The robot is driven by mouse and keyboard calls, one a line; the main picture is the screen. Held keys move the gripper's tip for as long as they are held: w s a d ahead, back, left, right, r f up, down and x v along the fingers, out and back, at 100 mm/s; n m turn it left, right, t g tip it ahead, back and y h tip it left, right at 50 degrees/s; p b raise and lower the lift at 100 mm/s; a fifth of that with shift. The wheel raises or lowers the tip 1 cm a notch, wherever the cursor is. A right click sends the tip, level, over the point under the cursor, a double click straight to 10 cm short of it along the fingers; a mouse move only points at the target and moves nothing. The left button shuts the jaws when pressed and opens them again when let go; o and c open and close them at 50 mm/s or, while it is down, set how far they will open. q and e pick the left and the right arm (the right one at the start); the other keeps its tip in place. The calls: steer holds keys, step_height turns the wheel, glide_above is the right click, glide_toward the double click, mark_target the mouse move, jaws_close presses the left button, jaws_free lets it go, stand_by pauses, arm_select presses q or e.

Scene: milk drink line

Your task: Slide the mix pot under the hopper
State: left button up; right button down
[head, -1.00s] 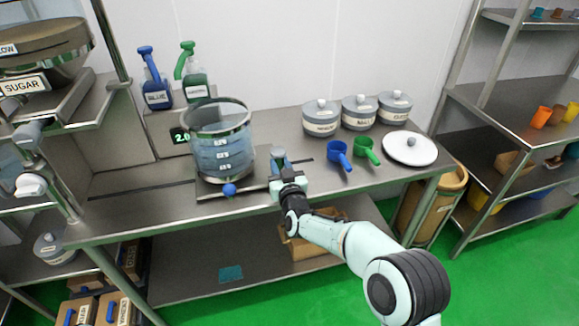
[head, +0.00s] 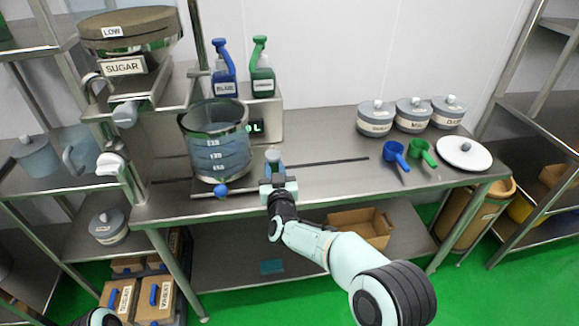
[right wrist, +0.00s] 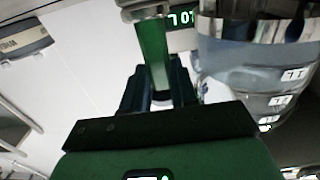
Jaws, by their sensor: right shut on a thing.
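The mix pot (head: 217,150) is a clear, marked vessel with bluish liquid, upright on a flat metal slide (head: 240,186) on the bench. It also shows in the right wrist view (right wrist: 258,70). My right gripper (head: 277,180) is shut on the upright handle (head: 274,158) at the slide's right end; the handle (right wrist: 153,55) stands between the fingers in the wrist view. The hopper (head: 130,65), labelled SUGAR and LOW, stands left of the pot, its outlet (head: 125,115) beside the pot, not over it. My left gripper is out of view.
A dark rail slot (head: 325,162) runs right from the handle. Blue (head: 223,75) and green (head: 261,75) pump bottles stand behind the pot. Lidded tubs (head: 376,118), blue (head: 396,155) and green (head: 423,152) scoops and a white lid (head: 464,153) occupy the right.

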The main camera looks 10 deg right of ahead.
mark_target(222, 176)
steer(key=a+p, duration=0.2)
steer(key=a, duration=0.5)
steer(key=a+p, duration=0.2)
steer(key=a, duration=0.4)
steer(key=shift+s+a, duration=0.2)
steer(key=shift+a, duration=0.15)
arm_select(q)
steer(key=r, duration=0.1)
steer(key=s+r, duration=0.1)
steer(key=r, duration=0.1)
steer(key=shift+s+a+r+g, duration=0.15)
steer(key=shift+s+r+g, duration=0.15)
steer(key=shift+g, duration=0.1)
arm_select(e)
steer(key=shift+s+a, duration=0.1)
steer(key=shift+a, duration=0.15)
steer(key=shift+a, duration=0.1)
steer(key=c, duration=0.9)
jaws_free()
steer(key=shift+a, duration=0.1)
arm_select(q)
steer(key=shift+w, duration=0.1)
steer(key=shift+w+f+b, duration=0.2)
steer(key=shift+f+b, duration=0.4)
steer(key=shift+b, duration=0.1)
arm_select(e)
steer(key=s, duration=1.3)
steer(key=shift+s+d, duration=0.15)
steer(key=shift+d, duration=0.15)
steer(key=shift+f, duration=0.1)
